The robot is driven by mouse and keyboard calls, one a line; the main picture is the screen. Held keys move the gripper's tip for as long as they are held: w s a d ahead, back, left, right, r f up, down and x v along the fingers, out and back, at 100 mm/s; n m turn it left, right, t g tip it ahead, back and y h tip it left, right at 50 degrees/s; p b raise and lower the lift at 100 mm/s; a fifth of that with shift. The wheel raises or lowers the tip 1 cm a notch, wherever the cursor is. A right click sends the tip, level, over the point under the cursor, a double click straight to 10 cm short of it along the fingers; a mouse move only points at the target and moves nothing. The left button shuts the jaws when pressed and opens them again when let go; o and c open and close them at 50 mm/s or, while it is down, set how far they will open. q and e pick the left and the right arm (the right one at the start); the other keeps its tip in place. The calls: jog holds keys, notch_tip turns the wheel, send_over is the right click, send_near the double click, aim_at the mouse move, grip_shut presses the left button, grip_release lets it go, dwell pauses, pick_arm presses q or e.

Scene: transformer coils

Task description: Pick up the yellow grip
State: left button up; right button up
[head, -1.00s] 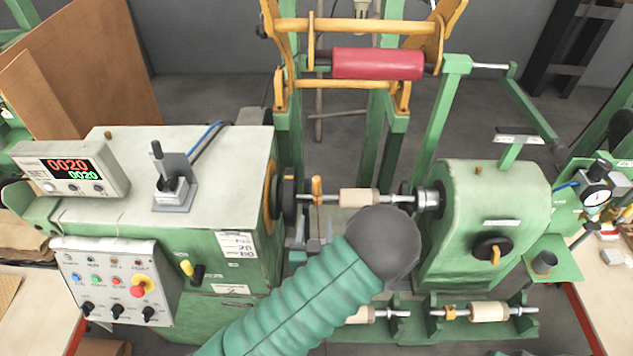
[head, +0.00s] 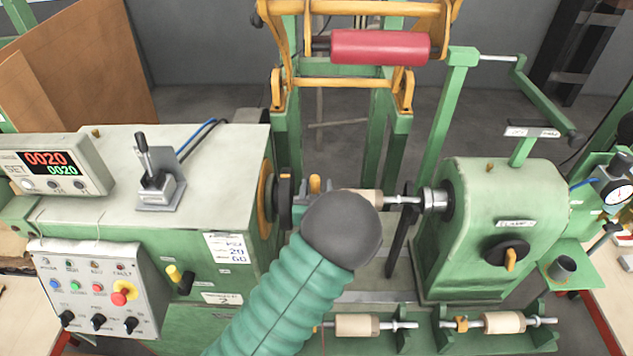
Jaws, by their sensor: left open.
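A small yellow grip (head: 315,183) sits on the horizontal shaft between the green headstock and the tailstock. My left gripper (head: 313,194) is open at the grip, mostly hidden behind the dark round end of my left arm. Bluish-grey finger parts show on either side of the grip; I cannot tell whether they touch it. A pale spool (head: 370,196) is on the same shaft, partly covered by my arm. Another yellow grip (head: 461,323) is on a lower shaft at the right. My right gripper is not in view.
The headstock (head: 215,200) is at left, with a control panel (head: 100,295). The tailstock (head: 475,215) is at right. A red roller (head: 380,46) hangs in the frame above. Another pale spool (head: 357,325) lies low in front.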

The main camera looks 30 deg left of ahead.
pick_arm(q)
jog(key=shift+w+a, duration=0.1)
jog(key=shift+a, duration=0.1)
jog(key=c, duration=0.4)
grip_shut()
